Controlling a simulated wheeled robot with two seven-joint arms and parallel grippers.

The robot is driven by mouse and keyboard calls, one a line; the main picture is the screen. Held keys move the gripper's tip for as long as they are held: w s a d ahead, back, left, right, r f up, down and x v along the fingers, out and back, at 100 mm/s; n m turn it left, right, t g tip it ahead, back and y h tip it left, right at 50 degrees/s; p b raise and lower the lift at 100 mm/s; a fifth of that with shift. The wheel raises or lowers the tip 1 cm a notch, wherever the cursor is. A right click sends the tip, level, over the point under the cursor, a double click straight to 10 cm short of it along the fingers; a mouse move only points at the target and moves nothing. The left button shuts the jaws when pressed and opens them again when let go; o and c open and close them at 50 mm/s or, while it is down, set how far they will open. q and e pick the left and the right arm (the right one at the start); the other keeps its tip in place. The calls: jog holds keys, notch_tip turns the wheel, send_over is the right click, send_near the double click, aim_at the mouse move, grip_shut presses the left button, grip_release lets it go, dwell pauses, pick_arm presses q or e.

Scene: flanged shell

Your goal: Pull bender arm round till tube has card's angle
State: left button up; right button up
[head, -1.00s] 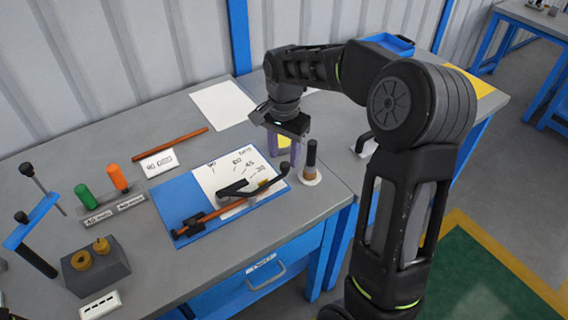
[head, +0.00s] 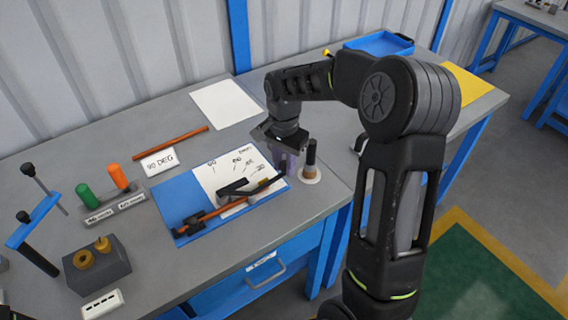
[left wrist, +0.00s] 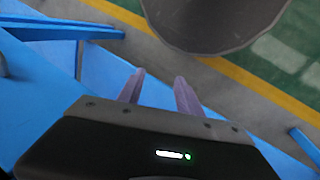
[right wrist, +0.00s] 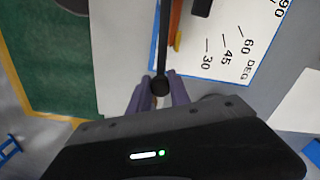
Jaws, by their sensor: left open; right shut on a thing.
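The bender sits on a blue board (head: 184,190) with a white angle scale (head: 208,178) marked 90, 60, 45 and 30. A copper tube (head: 228,207) lies in it and looks straight. The black bender arm (head: 240,188) reaches right, with its handle end near the low-angle side. My right gripper (head: 288,158) is shut on the handle; the right wrist view shows its black knob (right wrist: 160,86) between the purple fingers. The card (head: 158,162) reads 90 DEG. My left gripper (left wrist: 158,88) is open and empty, seen only in its wrist view.
Another copper tube (head: 170,143) lies behind the card. A white sheet (head: 224,103) lies at the back.

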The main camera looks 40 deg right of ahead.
grip_shut()
dwell(0.8)
